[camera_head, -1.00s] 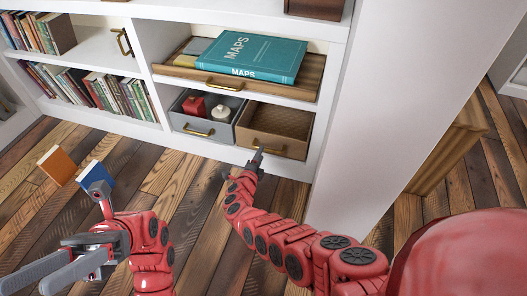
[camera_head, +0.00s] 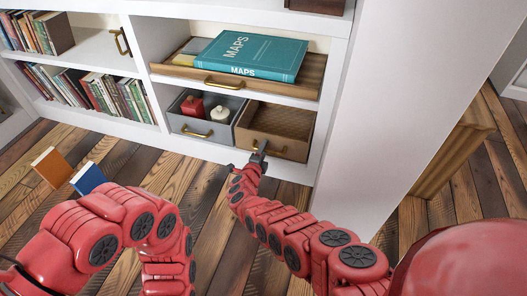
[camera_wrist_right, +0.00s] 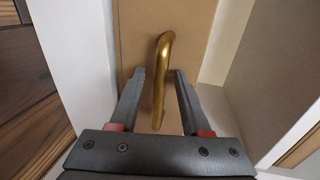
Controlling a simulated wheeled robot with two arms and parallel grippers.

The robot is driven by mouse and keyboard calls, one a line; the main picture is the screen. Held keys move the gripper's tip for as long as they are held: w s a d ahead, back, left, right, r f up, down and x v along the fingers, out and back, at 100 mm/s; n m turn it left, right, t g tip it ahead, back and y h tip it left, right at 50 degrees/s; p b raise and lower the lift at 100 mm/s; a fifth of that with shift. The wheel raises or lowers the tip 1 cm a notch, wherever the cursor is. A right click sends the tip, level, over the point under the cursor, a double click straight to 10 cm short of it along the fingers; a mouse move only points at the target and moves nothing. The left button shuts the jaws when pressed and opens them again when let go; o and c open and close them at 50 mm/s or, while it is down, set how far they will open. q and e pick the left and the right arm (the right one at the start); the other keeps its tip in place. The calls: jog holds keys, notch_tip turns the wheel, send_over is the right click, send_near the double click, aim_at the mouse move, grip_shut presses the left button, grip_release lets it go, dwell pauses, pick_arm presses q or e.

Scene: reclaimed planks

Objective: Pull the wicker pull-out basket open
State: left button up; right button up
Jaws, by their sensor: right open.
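The wicker pull-out basket (camera_head: 288,120) is the brown box in the lower right compartment of the white shelf. Its front panel also fills the middle of the right wrist view (camera_wrist_right: 190,18). A brass handle (camera_wrist_right: 165,75) is on that front. My right gripper (camera_head: 261,150) is at the basket's front, by the handle. In the right wrist view its two fingers (camera_wrist_right: 160,85) are open, one on each side of the handle, with a gap on the right; contact on the left cannot be told. My left gripper is out of view; only my left arm shows.
A grey basket (camera_head: 191,126) with a red and a white item sits left of the wicker one. Above is a wooden drawer (camera_head: 184,71) carrying a teal maps book (camera_head: 245,57). A white panel (camera_head: 375,110) stands to the right. An orange book (camera_head: 53,167) and a blue book (camera_head: 88,178) are on the plank floor.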

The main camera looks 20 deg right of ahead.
grip_shut()
dwell(1.4)
